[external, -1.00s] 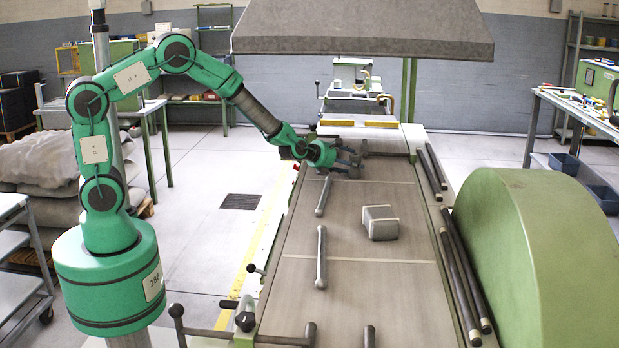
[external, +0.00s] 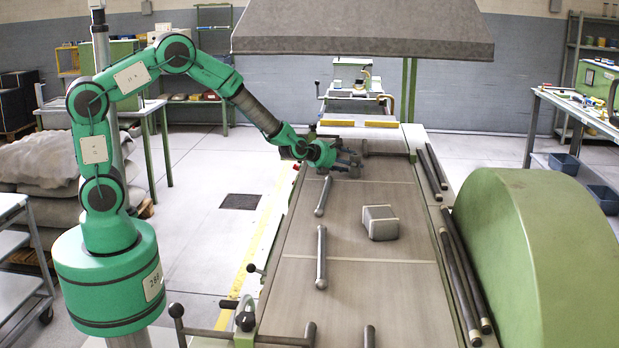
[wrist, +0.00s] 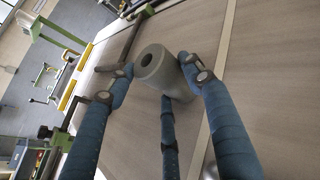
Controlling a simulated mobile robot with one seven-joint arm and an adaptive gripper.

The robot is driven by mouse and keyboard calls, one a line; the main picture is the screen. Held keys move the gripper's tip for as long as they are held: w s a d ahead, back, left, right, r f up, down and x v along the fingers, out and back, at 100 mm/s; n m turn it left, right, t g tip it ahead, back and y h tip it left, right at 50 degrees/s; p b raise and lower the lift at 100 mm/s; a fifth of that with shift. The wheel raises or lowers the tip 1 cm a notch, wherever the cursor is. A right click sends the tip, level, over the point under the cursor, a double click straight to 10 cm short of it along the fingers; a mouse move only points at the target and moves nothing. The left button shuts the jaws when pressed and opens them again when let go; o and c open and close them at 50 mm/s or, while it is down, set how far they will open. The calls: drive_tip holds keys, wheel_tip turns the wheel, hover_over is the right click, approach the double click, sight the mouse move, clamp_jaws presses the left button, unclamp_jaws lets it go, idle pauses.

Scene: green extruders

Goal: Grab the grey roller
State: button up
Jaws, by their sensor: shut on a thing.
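The grey roller (wrist: 163,75) is a short hollow cylinder, seen in the wrist view between the blue wrapped fingers of my gripper (wrist: 157,80). The fingers close around it from both sides, with a third finger below it. Its open end faces up in the wrist picture. In the external view my gripper (external: 350,162) is low over the far part of the grey table surface (external: 355,270). The roller is hidden behind my fingers there. I cannot tell whether it touches the table.
Two slim grey rods (external: 323,196) and (external: 321,257) lie on the table nearer the camera. A grey block (external: 380,222) lies to their right. Dark bars (external: 458,280) line the right edge beside a large green rounded housing (external: 535,260). A grey hood (external: 362,28) hangs above.

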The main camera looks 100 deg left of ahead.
sight(353, 154)
drive_tip(key=shift+r, duration=0.15)
drive_tip(key=shift+r+p, duration=0.55)
drive_tip(key=shift+r, duration=1.05)
drive_tip(key=s+d+r+p, duration=0.1)
drive_tip(key=s+d+p, duration=0.1)
drive_tip(key=s+d, duration=0.7)
drive_tip(key=s, duration=0.4)
drive_tip(key=shift+s+r, duration=0.15)
drive_tip(key=shift+r, duration=0.15)
